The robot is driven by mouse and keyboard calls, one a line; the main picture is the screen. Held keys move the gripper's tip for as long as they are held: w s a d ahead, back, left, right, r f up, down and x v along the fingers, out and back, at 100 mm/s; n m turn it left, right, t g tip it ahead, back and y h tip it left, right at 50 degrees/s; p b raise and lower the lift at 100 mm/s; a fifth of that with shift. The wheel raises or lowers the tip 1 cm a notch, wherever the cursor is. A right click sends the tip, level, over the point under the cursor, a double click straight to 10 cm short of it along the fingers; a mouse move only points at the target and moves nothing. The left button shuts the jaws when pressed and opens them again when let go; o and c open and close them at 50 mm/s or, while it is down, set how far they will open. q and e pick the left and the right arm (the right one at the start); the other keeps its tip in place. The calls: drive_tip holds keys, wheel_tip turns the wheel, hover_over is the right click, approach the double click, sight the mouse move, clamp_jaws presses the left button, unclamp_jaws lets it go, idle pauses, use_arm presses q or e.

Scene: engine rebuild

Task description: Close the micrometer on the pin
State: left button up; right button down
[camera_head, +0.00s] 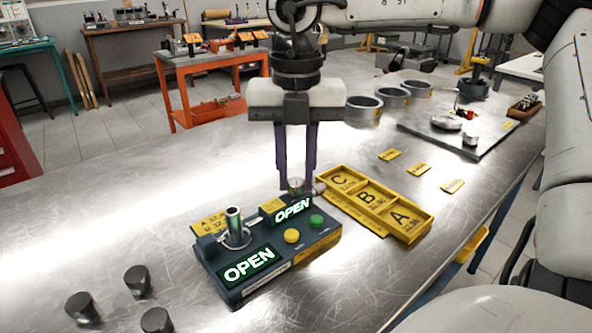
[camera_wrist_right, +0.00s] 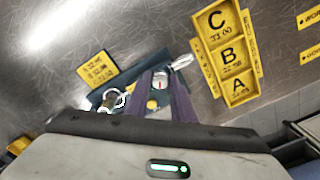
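The dark blue micrometer station (camera_head: 222,270) sits on the steel bench, with both its displays reading OPEN. A metal pin (camera_head: 234,220) stands upright on its left part, with a bright ring around its lower end. The round dial (camera_wrist_right: 160,82) and silver knob (camera_wrist_right: 182,62) are at the station's far side. My right gripper (camera_head: 297,188) points down over that side. Its two dark fingers are apart, with the dial showing between their tips; I cannot tell whether they touch it. My left gripper is not in view.
A yellow button (camera_head: 291,236) and a green button (camera_head: 317,221) are on the station's top. The yellow C, B, A tray (camera_head: 421,231) lies just right of it. Several dark cylinders, including one (camera_head: 138,281), stand at front left. Metal rings (camera_head: 364,110) stand farther back.

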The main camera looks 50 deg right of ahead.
idle(0.3)
drive_tip(key=n, duration=1.3)
drive_tip(key=shift+n, duration=0.9)
drive_tip(key=n, duration=0.4)
drive_tip(key=shift+n+p, duration=0.3)
drive_tip(key=shift+p, duration=0.1)
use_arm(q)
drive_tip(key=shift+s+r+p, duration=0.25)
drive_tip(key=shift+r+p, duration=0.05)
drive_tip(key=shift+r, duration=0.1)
use_arm(e)
drive_tip(key=shift+n, duration=2.2)
